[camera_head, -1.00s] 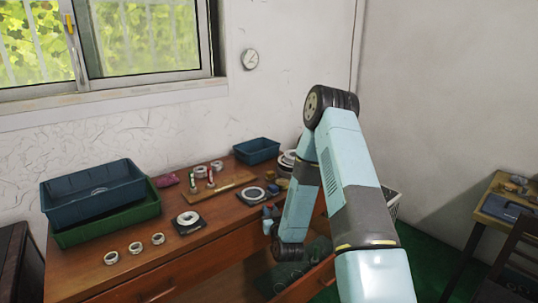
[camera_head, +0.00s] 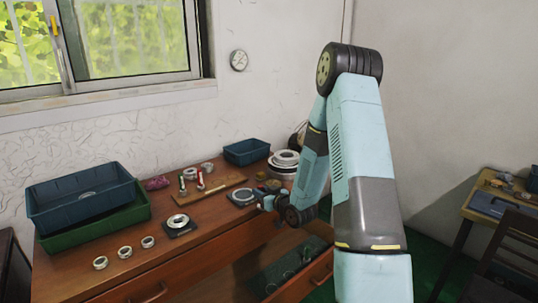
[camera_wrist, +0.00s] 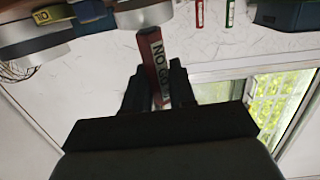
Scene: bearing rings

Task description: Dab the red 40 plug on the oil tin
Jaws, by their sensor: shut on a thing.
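My gripper (camera_wrist: 158,88) is shut on a red plug (camera_wrist: 153,62) with a pale label reading "NO GO". The number 40 on it cannot be read. In the wrist view the plug's far end points to a silvery cylinder-shaped thing (camera_wrist: 143,17); whether they touch cannot be told. In the head view my gripper (camera_head: 263,203) is at the desk's front right edge, and the plug is too small to make out. I cannot tell for sure which thing is the oil tin; small dark things (camera_head: 272,186) stand just behind my gripper.
The wooden desk (camera_head: 110,285) carries stacked blue and green trays (camera_head: 80,200), loose rings (camera_head: 125,252), a ring on a dark pad (camera_head: 178,221), a wooden stand (camera_head: 222,188) with upright plugs, and a small blue bin (camera_head: 247,151). A front drawer (camera_head: 290,280) stands open below my arm.

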